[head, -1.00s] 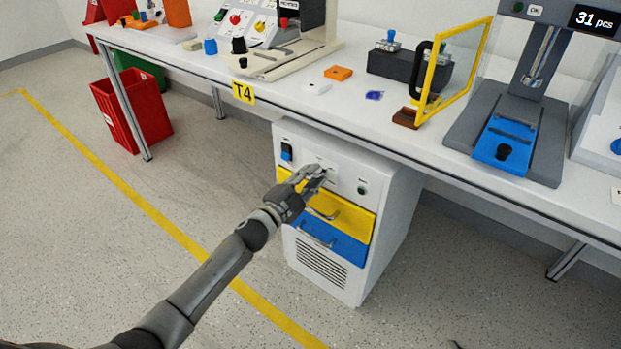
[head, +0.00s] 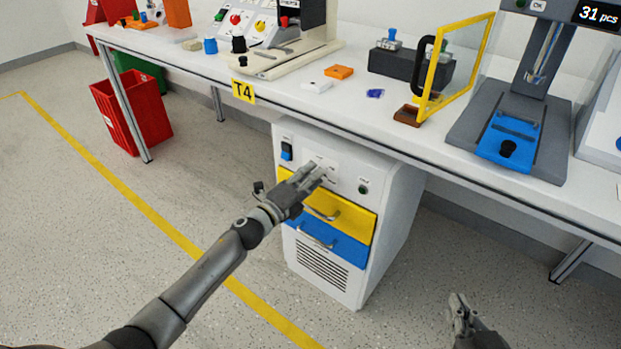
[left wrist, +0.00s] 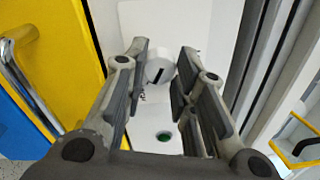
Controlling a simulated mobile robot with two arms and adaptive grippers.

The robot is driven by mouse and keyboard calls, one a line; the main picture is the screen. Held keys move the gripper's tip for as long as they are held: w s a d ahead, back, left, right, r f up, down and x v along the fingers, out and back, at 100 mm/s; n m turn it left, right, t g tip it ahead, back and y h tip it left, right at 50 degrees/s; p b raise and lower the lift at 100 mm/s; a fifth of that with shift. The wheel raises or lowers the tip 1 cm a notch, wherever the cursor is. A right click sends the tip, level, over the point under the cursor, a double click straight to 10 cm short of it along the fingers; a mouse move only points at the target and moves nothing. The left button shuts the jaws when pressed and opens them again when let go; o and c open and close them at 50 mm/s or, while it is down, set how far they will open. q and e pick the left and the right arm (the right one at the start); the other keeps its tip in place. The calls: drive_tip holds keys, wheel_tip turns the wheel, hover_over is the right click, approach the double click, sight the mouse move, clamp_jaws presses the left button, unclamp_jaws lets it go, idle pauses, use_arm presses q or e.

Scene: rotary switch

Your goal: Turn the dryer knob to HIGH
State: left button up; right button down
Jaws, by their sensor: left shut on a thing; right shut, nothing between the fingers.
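The dryer (head: 330,255) is a white cabinet under the bench, with a front panel above a yellow drawer and a blue drawer. Its knob (left wrist: 160,66), white and round with a dark pointer mark, shows between the fingertips in the left wrist view. My left gripper (head: 318,172) is at the panel, shut on the knob, which it hides in the head view. Its fingers also show in the left wrist view (left wrist: 163,70). The panel lettering is too small to read. My right gripper (head: 459,303) is shut and empty, low at the right, away from the dryer.
The yellow drawer handle (head: 324,214) sticks out just below my left gripper. The bench edge (head: 390,153) overhangs the dryer. The floor in front is open.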

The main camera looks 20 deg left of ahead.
use_arm(q)
drive_tip(key=shift+m, duration=0.5)
use_arm(e)
drive_tip(key=shift+w+a+r, duration=0.1)
drive_tip(key=shift+w+r, duration=0.1)
drive_tip(key=shift+r, duration=0.15)
use_arm(q)
drive_tip(key=shift+f, duration=0.1)
drive_tip(key=o, duration=1)
drive_tip(key=shift+o, duration=0.2)
drive_tip(key=shift+s, duration=0.1)
drive_tip(key=v, duration=1.1)
drive_tip(key=shift+s+a, duration=0.2)
drive_tip(key=shift+s, duration=0.15)
